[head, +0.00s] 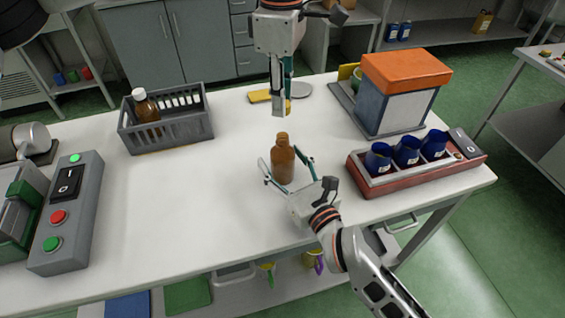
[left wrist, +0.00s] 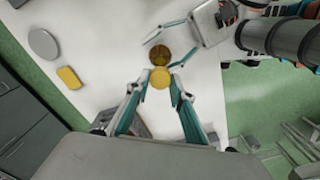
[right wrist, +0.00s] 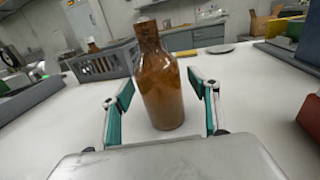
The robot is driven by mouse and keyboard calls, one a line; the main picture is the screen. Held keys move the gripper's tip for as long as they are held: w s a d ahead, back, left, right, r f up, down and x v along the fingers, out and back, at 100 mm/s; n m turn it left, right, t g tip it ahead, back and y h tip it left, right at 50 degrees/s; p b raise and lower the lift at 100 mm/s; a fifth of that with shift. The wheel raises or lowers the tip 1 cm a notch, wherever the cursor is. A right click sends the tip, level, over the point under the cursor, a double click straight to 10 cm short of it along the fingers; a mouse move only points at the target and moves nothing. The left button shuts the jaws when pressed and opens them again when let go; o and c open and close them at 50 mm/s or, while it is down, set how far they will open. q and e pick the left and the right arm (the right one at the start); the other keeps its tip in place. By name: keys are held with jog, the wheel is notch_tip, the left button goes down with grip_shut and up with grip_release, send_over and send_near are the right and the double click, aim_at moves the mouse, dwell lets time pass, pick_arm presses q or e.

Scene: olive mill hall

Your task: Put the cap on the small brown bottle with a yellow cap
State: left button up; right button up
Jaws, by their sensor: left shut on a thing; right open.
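The small brown bottle (head: 283,163) stands upright on the white table, its neck bare. It also shows in the right wrist view (right wrist: 160,85). My right gripper (head: 287,172) is open, with one finger on each side of the bottle; in the right wrist view both fingers look apart from the glass. My left gripper (head: 280,108) points down above and behind the bottle, shut on the yellow cap (head: 288,106). In the left wrist view the cap (left wrist: 160,77) sits between the fingertips, just beside the bottle's top (left wrist: 159,54) in the picture. The cap is apart from the neck.
A grey crate (head: 168,137) at the back left holds a brown bottle with a white cap (head: 146,106). A red rack (head: 415,172) with blue cups and an orange-topped box (head: 397,90) stand right. A yellow block (head: 260,96) and grey disc (head: 300,90) lie behind. A control box (head: 68,215) stands left.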

pick_arm(q)
jog(key=shift+c, duration=0.2)
pick_arm(e)
jog(key=shift+w, duration=0.1)
jog(key=shift+c, duration=0.2)
jog(key=c, duration=1.7)
pick_arm(q)
send_over(282, 135)
jog(key=shift+f, duration=2.5)
pick_arm(e)
jog(key=shift+o, duration=0.2)
pick_arm(q)
jog(key=shift+f, duration=0.9)
jog(key=shift+f, duration=0.55)
pick_arm(e)
grip_shut()
